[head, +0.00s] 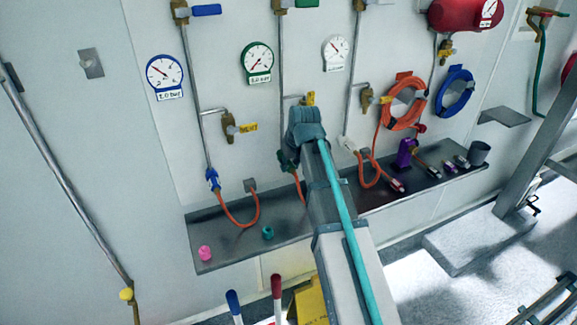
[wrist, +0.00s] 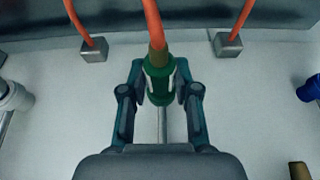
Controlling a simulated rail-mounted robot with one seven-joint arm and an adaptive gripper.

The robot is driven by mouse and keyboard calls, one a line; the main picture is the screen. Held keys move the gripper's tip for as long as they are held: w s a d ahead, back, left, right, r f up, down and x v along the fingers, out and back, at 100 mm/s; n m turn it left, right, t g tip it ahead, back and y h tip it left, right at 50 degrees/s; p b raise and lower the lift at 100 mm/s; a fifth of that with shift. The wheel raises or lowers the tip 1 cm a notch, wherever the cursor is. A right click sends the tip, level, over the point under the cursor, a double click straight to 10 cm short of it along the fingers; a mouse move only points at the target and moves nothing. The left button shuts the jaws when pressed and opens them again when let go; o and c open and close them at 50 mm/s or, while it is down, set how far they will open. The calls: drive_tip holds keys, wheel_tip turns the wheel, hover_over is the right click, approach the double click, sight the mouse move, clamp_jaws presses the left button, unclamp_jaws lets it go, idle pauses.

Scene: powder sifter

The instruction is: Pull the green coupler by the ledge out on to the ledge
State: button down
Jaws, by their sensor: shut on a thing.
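The green coupler (wrist: 158,82) sits between the two fingers of my gripper (wrist: 160,80) in the wrist view. The fingers are shut on its sides. An orange hose runs from one end of the coupler, and a thin metal pipe lines up with its other end. I cannot tell whether coupler and pipe are joined. In the head view my gripper (head: 288,160) is at the wall above the ledge, and my arm hides much of the coupler. The grey metal ledge (head: 225,245) runs along the wall below.
A pink cap (head: 205,253) and a teal cap (head: 267,233) stand on the ledge, left of my arm. A blue coupler (head: 212,179) with an orange hose hangs at left. A purple block (head: 405,153) and a dark cup (head: 479,153) stand on the ledge's right part.

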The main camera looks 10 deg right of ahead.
sight(294, 173)
drive_tip(key=shift+s, duration=0.2)
drive_tip(key=shift+s+d+p, duration=0.25)
drive_tip(key=shift+s+p, duration=0.05)
drive_tip(key=shift+s, duration=0.6)
drive_tip(key=shift+s+d+p, duration=0.2)
drive_tip(key=shift+s+p, duration=0.1)
drive_tip(key=shift+s, duration=0.55)
